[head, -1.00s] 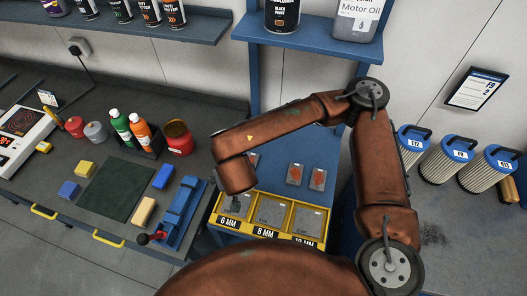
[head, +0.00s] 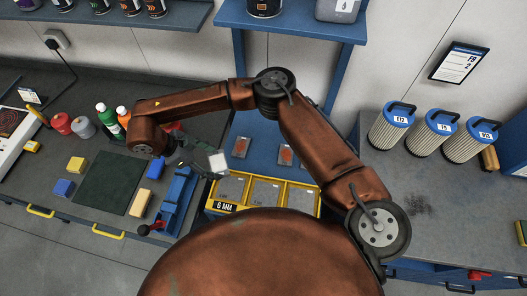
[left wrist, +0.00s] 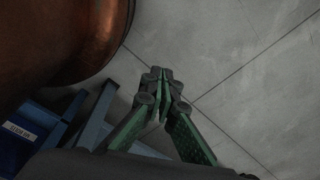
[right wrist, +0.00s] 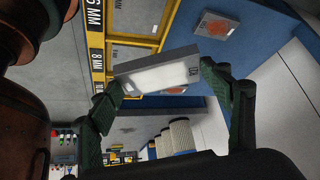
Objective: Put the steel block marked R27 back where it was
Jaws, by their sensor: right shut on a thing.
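My right gripper (head: 207,156) is shut on a pale grey steel block (head: 218,163), held in the air above the left end of the yellow tray (head: 228,207). In the right wrist view the block (right wrist: 155,70) spans the two fingertips, slightly tilted, with a small dark mark at its right end, too small to read. The tray has compartments labelled 6 MM, 8 MM and a third, partly hidden by my body. My left gripper (left wrist: 162,76) shows only in the left wrist view, fingertips together and empty, above the floor.
Two grey plates with orange marks, a left one (head: 241,147) and a right one (head: 286,154), lie on the blue surface behind the tray. Left are a blue vise (head: 177,200), a dark green mat (head: 109,183) and coloured blocks. Several filters (head: 431,130) stand on the right bench.

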